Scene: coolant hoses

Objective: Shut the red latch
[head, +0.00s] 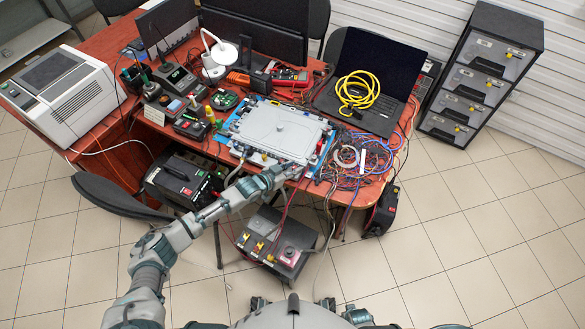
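My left arm reaches in from the lower left. My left gripper (288,172) is at the front edge of the unit, near its front right corner. Its fingers are too small to tell open from shut, or whether they touch anything. My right gripper is out of view.
Tangled wires (365,160) lie right of the unit, and a laptop (375,75) with a coiled yellow cable (357,92) stands behind them. Small instruments (175,78) crowd the left. A black box (275,245) with cables stands on the floor below the table edge.

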